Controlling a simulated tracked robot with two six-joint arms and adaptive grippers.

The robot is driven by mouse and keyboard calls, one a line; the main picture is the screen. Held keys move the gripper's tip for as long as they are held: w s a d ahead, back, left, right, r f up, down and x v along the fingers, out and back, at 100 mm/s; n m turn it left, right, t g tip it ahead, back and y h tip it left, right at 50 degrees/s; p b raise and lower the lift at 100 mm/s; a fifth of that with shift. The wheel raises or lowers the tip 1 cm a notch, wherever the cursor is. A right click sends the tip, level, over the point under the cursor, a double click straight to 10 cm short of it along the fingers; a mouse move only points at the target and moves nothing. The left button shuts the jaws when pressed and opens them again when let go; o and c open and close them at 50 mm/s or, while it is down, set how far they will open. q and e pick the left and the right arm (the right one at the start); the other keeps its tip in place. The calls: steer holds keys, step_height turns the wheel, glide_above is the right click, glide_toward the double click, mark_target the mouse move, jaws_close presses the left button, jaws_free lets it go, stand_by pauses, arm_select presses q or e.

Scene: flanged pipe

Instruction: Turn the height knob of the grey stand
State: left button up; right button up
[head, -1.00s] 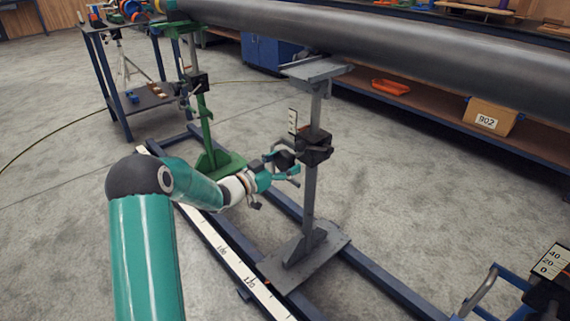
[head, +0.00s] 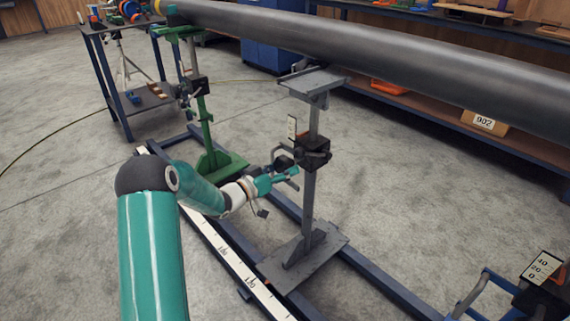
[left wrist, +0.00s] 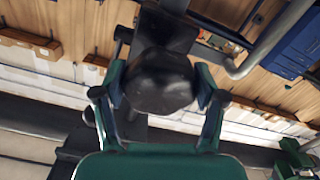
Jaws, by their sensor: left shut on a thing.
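The grey stand (head: 311,190) stands upright on its flat foot plate, with a dark clamp block (head: 312,153) on its post and a flat head (head: 318,79) under the pipe. My left gripper (head: 292,176) is at the left side of the block. In the left wrist view, its two green fingers (left wrist: 160,90) are shut on the round black height knob (left wrist: 160,80), one on each side. In the head view, the fingers and wrist make the knob (head: 284,162) hard to make out. My right gripper is in neither view.
The long grey pipe (head: 400,60) runs above the stand. A green stand (head: 204,120) is further left. Blue floor rails (head: 375,282) pass beneath, with a white scale strip (head: 235,262). A blue frame with a dial plate (head: 542,268) is at lower right.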

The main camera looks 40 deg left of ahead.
arm_select(q)
steer(key=n+p, duration=0.3)
steer(key=shift+r+n, duration=0.25)
steer(key=shift+n, duration=0.15)
steer(key=n+p, duration=0.3)
steer(key=n, duration=0.1)
steer(key=shift+n, duration=0.3)
steer(key=n+p, duration=0.2)
steer(key=n, duration=0.2)
steer(key=shift+a, duration=0.1)
steer(key=shift+s+n+p, duration=0.1)
steer(key=shift+n+p, duration=0.8)
steer(key=shift+n, duration=0.9)
steer(key=shift+f, duration=0.1)
steer(key=o, duration=1)
steer(key=shift+o, duration=0.7)
